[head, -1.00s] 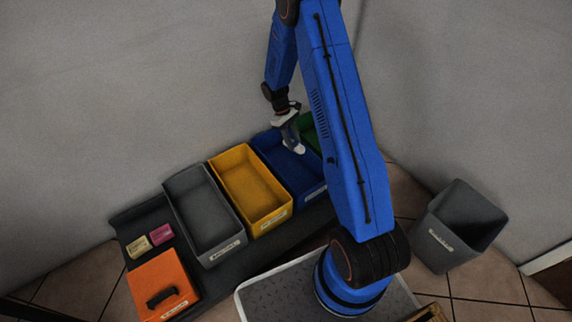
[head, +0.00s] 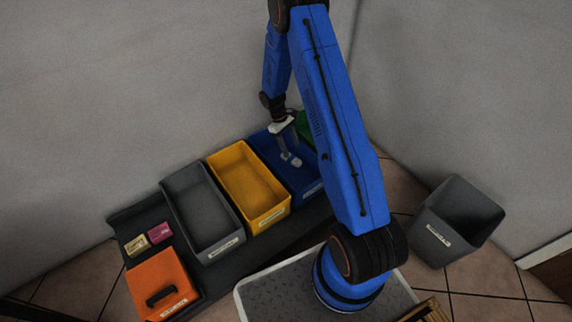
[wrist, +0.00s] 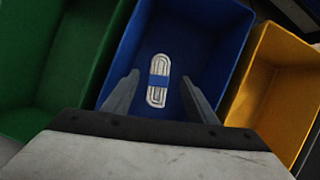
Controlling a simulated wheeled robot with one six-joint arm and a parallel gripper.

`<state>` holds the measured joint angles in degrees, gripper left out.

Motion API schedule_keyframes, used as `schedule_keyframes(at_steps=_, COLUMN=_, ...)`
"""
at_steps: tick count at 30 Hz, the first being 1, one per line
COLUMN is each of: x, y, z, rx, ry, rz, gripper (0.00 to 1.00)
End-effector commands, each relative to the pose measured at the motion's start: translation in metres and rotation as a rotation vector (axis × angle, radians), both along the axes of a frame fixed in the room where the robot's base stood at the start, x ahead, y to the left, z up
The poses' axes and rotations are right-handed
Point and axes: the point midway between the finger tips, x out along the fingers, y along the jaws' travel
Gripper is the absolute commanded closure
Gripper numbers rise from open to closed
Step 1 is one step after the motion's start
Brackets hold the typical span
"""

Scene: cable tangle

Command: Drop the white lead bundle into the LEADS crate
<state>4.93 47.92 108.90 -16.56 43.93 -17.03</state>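The white lead bundle (wrist: 158,80), a flat coil with a blue band, is inside the blue crate (wrist: 208,28) in the wrist view. My gripper (wrist: 160,76) is open above it, with a clear gap between each finger and the bundle. In the head view, the bundle (head: 291,160) shows as a small pale shape below my gripper (head: 287,152), within the blue crate (head: 262,143). Whether it lies fully on the crate floor is hard to tell. The blue crate's label is too small to read and partly hidden by my arm.
A yellow crate (head: 284,211) and a grey crate (head: 229,247) stand left of the blue one. A green crate (head: 303,122) is on its right, mostly behind my arm. An orange box (head: 148,278), two small packs and a dark bin (head: 436,238) stand farther off.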

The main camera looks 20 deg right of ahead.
Motion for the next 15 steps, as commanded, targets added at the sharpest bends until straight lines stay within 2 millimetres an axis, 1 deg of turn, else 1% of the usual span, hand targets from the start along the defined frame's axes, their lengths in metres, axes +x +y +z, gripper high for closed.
schedule_keyframes(at_steps=10, x=0.001, y=0.000, z=0.002, rx=0.000, ry=-0.001, rz=0.000, gripper=0.47)
schedule_keyframes(at_steps=13, x=0.005, y=0.002, z=0.010, rx=-0.001, ry=-0.003, rz=0.001, gripper=0.47)
schedule_keyframes(at_steps=15, x=0.008, y=0.003, z=0.019, rx=-0.001, ry=-0.003, rz=0.000, gripper=0.47)
